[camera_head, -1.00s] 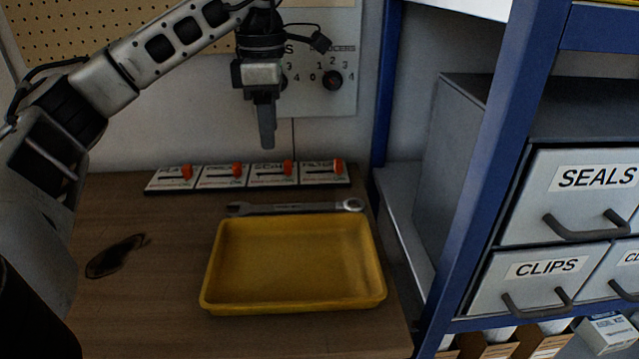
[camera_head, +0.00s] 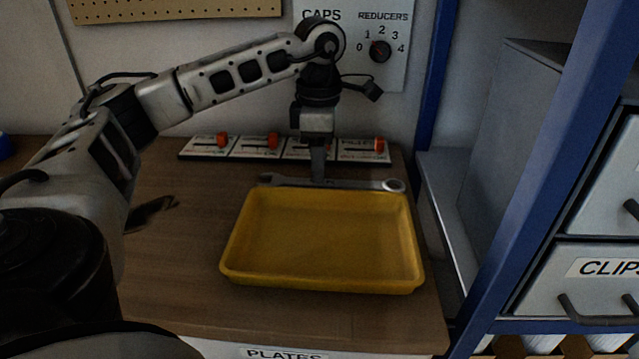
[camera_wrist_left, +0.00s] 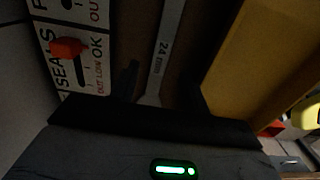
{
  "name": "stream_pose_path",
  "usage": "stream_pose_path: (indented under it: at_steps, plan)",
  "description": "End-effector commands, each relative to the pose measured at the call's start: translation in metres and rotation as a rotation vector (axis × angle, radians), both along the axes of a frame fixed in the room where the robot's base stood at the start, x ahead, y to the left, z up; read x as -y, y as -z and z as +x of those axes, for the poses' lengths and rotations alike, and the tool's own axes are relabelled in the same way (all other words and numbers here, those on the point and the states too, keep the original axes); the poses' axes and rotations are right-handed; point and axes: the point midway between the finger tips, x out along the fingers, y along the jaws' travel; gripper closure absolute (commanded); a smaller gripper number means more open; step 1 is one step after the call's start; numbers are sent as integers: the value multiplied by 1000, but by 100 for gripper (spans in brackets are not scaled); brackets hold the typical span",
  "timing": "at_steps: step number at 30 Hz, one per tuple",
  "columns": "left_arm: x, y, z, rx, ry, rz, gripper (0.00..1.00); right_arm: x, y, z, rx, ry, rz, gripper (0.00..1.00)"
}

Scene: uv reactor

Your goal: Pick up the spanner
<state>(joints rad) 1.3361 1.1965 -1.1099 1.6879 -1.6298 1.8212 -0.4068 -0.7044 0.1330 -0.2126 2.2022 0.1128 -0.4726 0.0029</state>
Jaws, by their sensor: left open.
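The spanner (camera_head: 355,184) is a long grey metal tool lying on the wooden bench, just behind the yellow tray's back edge, with its ring end to the right. My left gripper (camera_head: 318,178) points down at the spanner's shaft, left of its middle, and hides part of it. In the left wrist view the spanner's shaft (camera_wrist_left: 167,45), marked 24 mm, runs between the dark open fingers of my left gripper (camera_wrist_left: 163,82). Whether the fingers touch the shaft is too dark to tell. My right gripper is not in view.
The yellow tray (camera_head: 320,240) is empty and close in front of the spanner. A row of labelled panels with orange switches (camera_head: 285,148) lies behind it. A blue shelf post (camera_head: 545,170) stands at the right. A dark object (camera_head: 150,212) lies left on the bench.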

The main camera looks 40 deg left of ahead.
Motion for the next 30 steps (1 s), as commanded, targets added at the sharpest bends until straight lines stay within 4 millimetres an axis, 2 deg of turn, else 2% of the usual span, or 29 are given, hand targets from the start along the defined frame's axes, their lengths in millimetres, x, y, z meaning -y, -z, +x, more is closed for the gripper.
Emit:
stream_pose_path:
  at_steps: [5, 13, 14, 18, 19, 30]
  plan:
    - [0, 23, 0, -1, 0, 0, 54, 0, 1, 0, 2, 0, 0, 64]
    - [0, 26, 0, 1, 0, -1, 54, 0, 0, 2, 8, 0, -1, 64]
    - [0, 26, 0, 1, 0, -1, 57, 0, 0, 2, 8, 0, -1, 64]
    - [0, 26, 0, 1, 0, -1, 96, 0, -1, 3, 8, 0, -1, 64]
    - [0, 26, 0, 1, 0, -1, 100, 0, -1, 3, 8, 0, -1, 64]
    - [0, 23, 1, 3, 0, -1, 100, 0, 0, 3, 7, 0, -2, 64]
